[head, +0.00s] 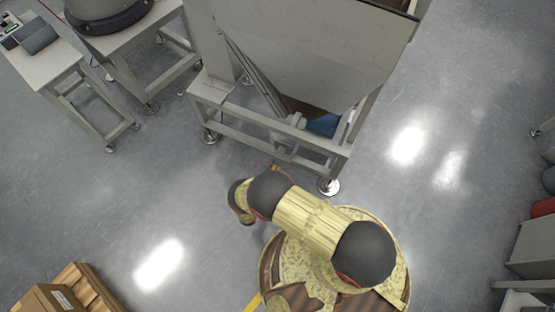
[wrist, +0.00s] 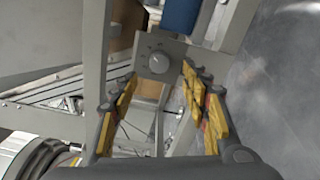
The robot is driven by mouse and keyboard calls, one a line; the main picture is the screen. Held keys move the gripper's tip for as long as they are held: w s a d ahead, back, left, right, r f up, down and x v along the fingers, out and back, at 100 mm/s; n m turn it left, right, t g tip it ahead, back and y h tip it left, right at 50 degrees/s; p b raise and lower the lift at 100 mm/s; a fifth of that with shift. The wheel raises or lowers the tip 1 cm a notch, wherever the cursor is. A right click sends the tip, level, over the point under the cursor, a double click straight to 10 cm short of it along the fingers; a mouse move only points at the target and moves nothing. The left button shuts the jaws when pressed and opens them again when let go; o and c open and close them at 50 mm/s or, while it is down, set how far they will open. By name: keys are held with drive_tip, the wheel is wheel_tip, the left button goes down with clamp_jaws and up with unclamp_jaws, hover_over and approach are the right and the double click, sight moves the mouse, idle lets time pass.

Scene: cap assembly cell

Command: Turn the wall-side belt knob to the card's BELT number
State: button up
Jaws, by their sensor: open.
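A round grey knob (wrist: 159,63) sits on a grey panel (wrist: 178,50) in the wrist view, with small dial marks around it that are too small to read. I cannot tell from these frames whether it is the wall-side belt knob. My gripper (wrist: 159,76) is open and empty, its two yellow-padded fingers spread to the left and right. The knob appears between and beyond the fingertips, with no visible contact. In the head view the knob and my gripper cannot be made out. No card with a BELT number is in view.
A grey hopper machine on a legged frame (head: 265,122) stands ahead of my arm, with a blue part (head: 322,124) inside. A metal post (wrist: 96,60) rises left of the knob. Side tables (head: 48,62) stand upper left, a cardboard box (head: 48,299) lower left.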

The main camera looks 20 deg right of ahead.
drive_tip(key=shift+v, duration=1.9)
